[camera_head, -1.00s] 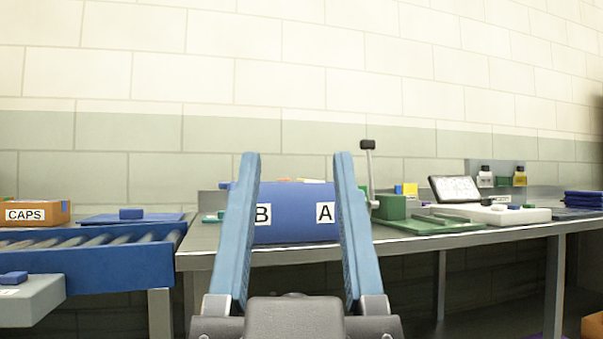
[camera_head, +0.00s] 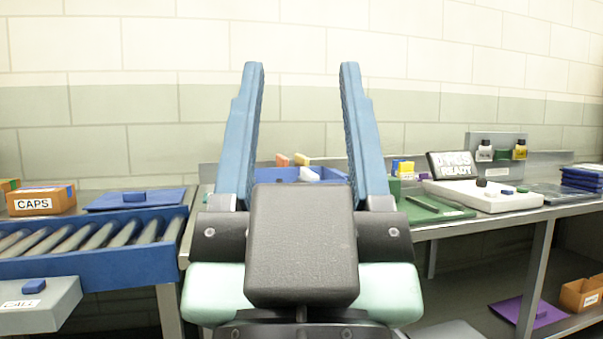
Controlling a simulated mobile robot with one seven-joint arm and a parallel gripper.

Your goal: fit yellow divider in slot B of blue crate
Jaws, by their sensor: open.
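My gripper (camera_head: 301,68) is open, its two blue fingers pointing up in the middle of the view with nothing between them. The blue crate (camera_head: 275,174) stands on the bench behind the gripper; only its upper part shows between the fingers. Its B and A labels are hidden behind my gripper body. An orange piece (camera_head: 282,160), a pale yellowish piece (camera_head: 301,160) and a white piece (camera_head: 308,174) show at the crate; I cannot tell how they sit. A small yellow block (camera_head: 405,169) stands to the right of the gripper. I cannot tell which yellow piece is the divider.
A CAPS box (camera_head: 41,200) and a blue roller conveyor (camera_head: 95,262) are at left. To the right are a green board (camera_head: 430,208), a white tray (camera_head: 480,196), a tilted sign (camera_head: 452,164) and small bottles. A purple sheet (camera_head: 530,310) lies below the bench.

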